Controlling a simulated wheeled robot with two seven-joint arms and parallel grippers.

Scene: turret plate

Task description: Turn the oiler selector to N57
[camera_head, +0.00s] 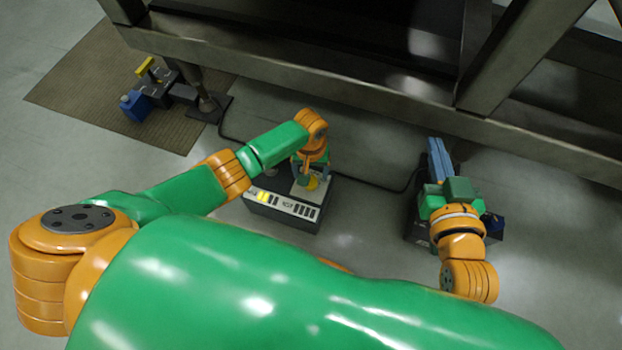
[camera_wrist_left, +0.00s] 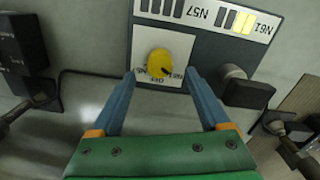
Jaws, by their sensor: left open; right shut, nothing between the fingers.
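The oiler selector is a yellow round knob (camera_wrist_left: 160,62) on a white plate (camera_wrist_left: 146,38) atop a dark box (camera_head: 283,222). A dark mark on the knob points to the lower right in the left wrist view. Small labels below it include OFF, upside down; the others are hard to read. The knob also shows in the head view (camera_head: 312,183). My left gripper (camera_wrist_left: 161,76) is open, one blue finger on each side below the knob, seemingly not touching it. It hangs over the box in the head view. My right gripper (camera_head: 438,155) is shut and empty at the right.
The box's label strip (camera_wrist_left: 205,12) reads N57 and N61, with yellow bars beside N61. A dark unit (camera_head: 418,232) stands under my right arm. A blue and yellow device (camera_head: 140,105) stands on a brown mat (camera_head: 85,85). A steel frame (camera_head: 350,95) runs behind.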

